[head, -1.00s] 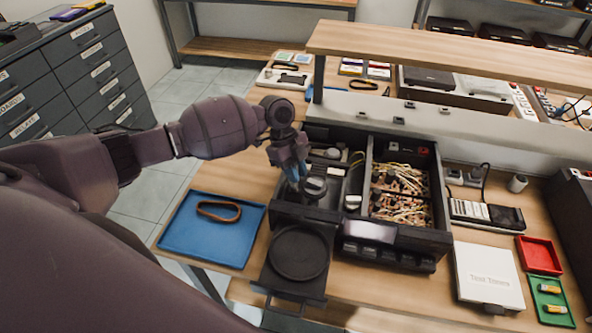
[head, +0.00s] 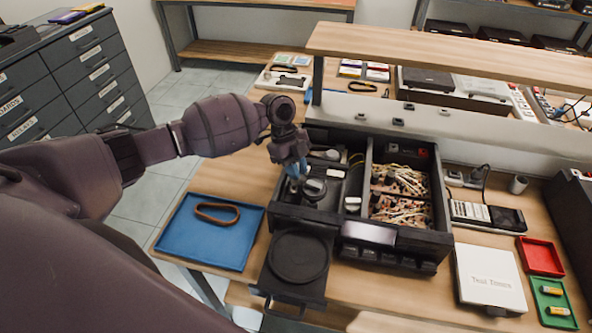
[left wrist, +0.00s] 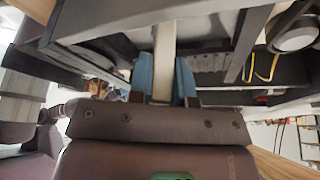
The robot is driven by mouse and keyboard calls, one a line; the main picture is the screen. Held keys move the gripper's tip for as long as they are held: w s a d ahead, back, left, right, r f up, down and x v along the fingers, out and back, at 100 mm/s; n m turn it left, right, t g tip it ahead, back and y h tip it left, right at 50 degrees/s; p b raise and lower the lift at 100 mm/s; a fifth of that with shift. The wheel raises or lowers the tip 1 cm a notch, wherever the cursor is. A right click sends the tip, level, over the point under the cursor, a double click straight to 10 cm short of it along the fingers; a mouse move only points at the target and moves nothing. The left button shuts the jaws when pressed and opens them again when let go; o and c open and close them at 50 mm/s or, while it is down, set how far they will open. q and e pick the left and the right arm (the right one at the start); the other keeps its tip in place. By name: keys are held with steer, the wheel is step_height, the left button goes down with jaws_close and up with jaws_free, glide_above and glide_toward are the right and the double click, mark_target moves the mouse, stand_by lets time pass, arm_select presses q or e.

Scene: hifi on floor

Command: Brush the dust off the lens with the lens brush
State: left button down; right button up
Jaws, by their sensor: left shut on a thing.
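My left gripper (head: 296,178) reaches down into the left bay of an open black hi-fi unit (head: 437,240). In the left wrist view, its blue fingers (left wrist: 165,80) are shut on a pale flat handle (left wrist: 164,50), apparently the lens brush. The brush's tip is hidden. A round dark part with a pale ring (head: 314,187) sits just right of the fingertips in the head view. The lens and any dust cannot be made out. A disc tray (head: 299,257) sticks out from the unit's front. My right gripper is not in view.
A blue tray (head: 180,240) with a brown band lies left of the unit. A white box (head: 489,279), red tray (head: 541,256) and green tray (head: 563,312) lie to its right. Wiring (head: 398,190) fills the unit's right bay. A wooden shelf (head: 450,60) overhangs the back.

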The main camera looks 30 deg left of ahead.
arm_select(q)
steer(key=shift+w, duration=0.1)
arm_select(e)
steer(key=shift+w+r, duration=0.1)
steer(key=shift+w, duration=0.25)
arm_select(q)
steer(key=shift+r, duration=0.1)
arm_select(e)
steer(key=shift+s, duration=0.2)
arm_select(q)
steer(key=shift+r+p, duration=0.1)
steer(key=shift+p, duration=0.2)
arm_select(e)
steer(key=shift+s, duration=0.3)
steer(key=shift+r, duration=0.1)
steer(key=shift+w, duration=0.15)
arm_select(q)
steer(key=shift+p, duration=0.3)
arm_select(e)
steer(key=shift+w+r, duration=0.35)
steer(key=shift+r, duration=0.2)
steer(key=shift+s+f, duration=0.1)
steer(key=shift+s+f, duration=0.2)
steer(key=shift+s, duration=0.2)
